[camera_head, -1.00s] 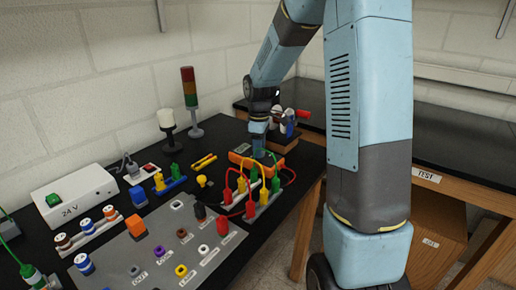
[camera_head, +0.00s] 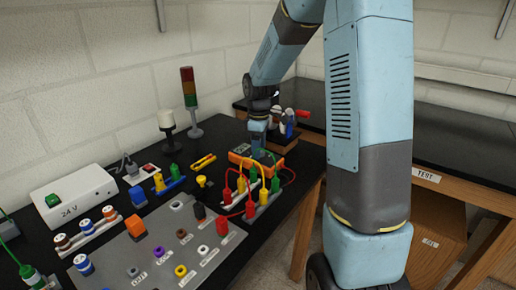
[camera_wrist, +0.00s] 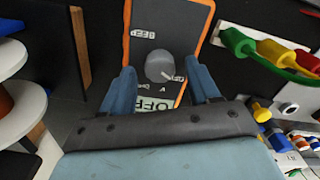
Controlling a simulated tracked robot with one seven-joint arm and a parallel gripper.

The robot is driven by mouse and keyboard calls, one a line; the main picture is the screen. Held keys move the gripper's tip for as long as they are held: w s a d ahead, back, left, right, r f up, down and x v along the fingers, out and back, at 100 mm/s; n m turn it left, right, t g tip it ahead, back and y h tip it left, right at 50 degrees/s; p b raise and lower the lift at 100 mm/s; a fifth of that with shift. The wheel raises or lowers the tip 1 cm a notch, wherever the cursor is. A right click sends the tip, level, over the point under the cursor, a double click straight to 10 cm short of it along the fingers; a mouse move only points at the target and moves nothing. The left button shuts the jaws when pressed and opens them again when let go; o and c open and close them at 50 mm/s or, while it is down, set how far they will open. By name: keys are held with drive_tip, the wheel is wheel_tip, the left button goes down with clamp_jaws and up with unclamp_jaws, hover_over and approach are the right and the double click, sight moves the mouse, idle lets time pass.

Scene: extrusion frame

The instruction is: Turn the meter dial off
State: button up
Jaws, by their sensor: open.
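The meter (camera_wrist: 196,52) has a dark face and an orange casing. In the wrist view its round grey dial (camera_wrist: 158,66) lies between the two blue fingers of my gripper (camera_wrist: 162,70). The fingers are spread, one on each side of the dial, and I cannot tell whether they touch it. A pale mark shows at the dial's lower right. A pale "OFF" label (camera_wrist: 153,105) shows below the dial, partly hidden by my gripper. In the head view the orange meter (camera_head: 270,164) lies on the black bench under my gripper (camera_head: 258,145), which hides the dial there.
Red, yellow and green plugs with leads (camera_head: 250,192) stand close in front of the meter. A grey socket panel (camera_head: 165,250), a white 24 V box (camera_head: 72,195) and a signal tower (camera_head: 190,100) are on the bench. A wooden block with bottles stands behind the meter.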

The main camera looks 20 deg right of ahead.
wheel_tip(320, 180, up, 13)
idle(0.5)
drive_tip(key=shift+r, duration=0.15)
drive_tip(key=s+r+m+t, duration=0.2)
drive_tip(key=s+m, duration=0.3)
drive_tip(key=s, duration=0.9)
drive_tip(key=s+r+m+t, duration=0.3)
drive_tip(key=s+m, duration=0.3)
drive_tip(key=s, duration=0.8)
drive_tip(key=shift+s+r+m+t, duration=0.15)
drive_tip(key=shift+r+m+t, duration=0.15)
drive_tip(key=shift+r, duration=0.1)
